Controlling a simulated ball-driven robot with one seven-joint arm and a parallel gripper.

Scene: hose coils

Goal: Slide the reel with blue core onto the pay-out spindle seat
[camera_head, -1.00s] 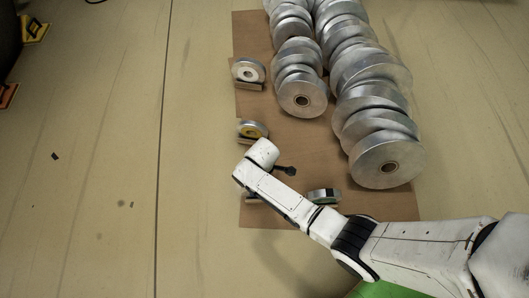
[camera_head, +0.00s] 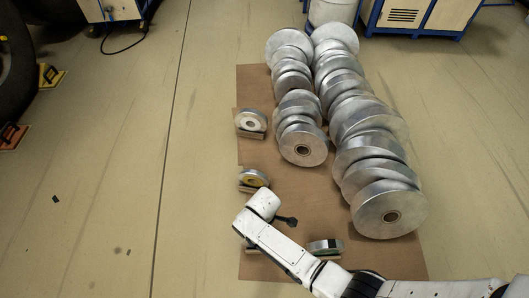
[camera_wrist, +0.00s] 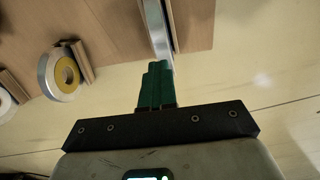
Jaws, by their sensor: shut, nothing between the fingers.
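No blue core shows in either view. A small silver reel (camera_wrist: 157,30) stands edge-on beyond my fingertips in the wrist view, its core hidden. I cannot tell whether the fingers touch it. My gripper (camera_wrist: 157,70) has green fingers, shut and empty. In the head view, a small reel (camera_head: 325,246) stands right of my forearm, its core not visible. Another small reel (camera_head: 254,178) has a yellow core, also seen in the wrist view (camera_wrist: 66,74). A third (camera_head: 250,119) has a white core. My arm partly hides something at the mat's lower left. I cannot make out the spindle seat.
Large silver reels (camera_head: 389,208) stand in two rows along the right of the brown mat (camera_head: 283,210). Blue-framed cabinets (camera_head: 405,15) and a white bucket (camera_head: 331,12) stand behind. Orange and yellow wedges (camera_head: 13,136) lie at far left.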

